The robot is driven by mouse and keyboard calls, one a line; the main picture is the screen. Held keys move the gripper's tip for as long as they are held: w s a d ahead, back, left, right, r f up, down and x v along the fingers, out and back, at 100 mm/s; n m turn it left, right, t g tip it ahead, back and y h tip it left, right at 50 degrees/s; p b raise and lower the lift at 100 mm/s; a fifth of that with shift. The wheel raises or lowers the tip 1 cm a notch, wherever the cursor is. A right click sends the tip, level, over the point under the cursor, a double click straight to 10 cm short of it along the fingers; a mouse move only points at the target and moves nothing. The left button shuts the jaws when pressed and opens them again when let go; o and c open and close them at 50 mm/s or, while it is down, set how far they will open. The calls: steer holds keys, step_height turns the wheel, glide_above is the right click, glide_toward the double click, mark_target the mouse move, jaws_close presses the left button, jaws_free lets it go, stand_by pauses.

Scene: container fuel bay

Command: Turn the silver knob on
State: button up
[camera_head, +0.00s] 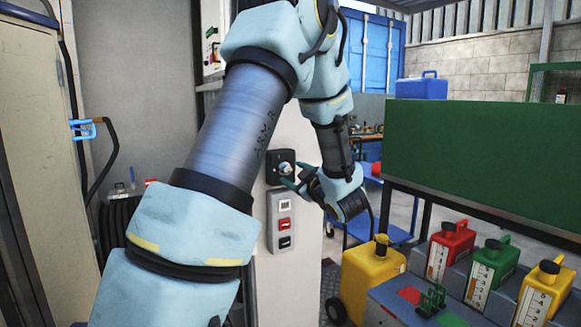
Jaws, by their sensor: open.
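The silver knob (285,168) sits on a dark square plate (272,176) on the pale wall panel in the middle of the view. My gripper (294,181) is at the knob, its fingers spread and reaching toward it from the right. The gripper is open. Whether the fingers touch the knob or stand just beside it, I cannot tell. The knob's lower part is partly hidden by the fingers.
Below the plate is a grey switch box (284,220) with a red and a black button. A yellow can (372,275) stands to the right, near red, green and yellow jugs (448,250). A green panel (490,150) fills the right. My arm covers the left centre.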

mark_target(286, 170)
steer(key=shift+p+x, duration=0.3)
steer(key=shift+x, duration=1.05)
steer(key=shift+c, duration=0.4)
jaws_close()
